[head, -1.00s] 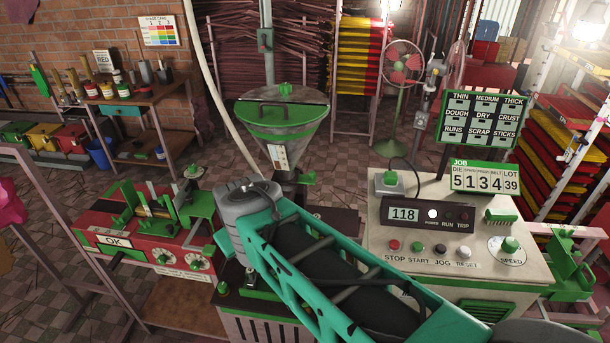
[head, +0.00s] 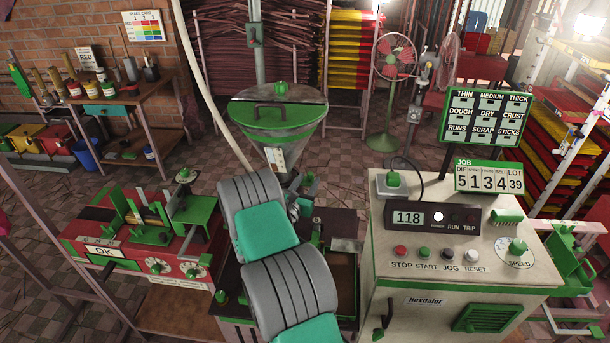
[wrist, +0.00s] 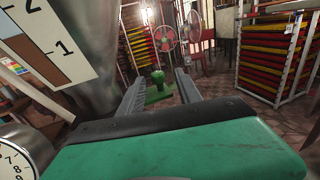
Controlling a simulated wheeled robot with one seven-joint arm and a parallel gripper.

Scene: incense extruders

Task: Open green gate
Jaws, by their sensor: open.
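The hopper (head: 278,125) is a steel cone with a green lid and a level scale on its front. My gripper (head: 307,186) is beside the hopper's lower neck in the head view, partly hidden behind my arm. In the wrist view, my gripper (wrist: 160,88) is open, its two grey fingers pointing away from the camera. The gate's plate is not clearly visible, and my arm covers much of the area below the hopper.
The control cabinet (head: 465,240) stands close on the right, with the job board (head: 488,177) on it. The red machine (head: 130,240) is on the left. The hopper's scale (wrist: 50,40) is close at left in the wrist view. A fan (head: 397,60) stands behind.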

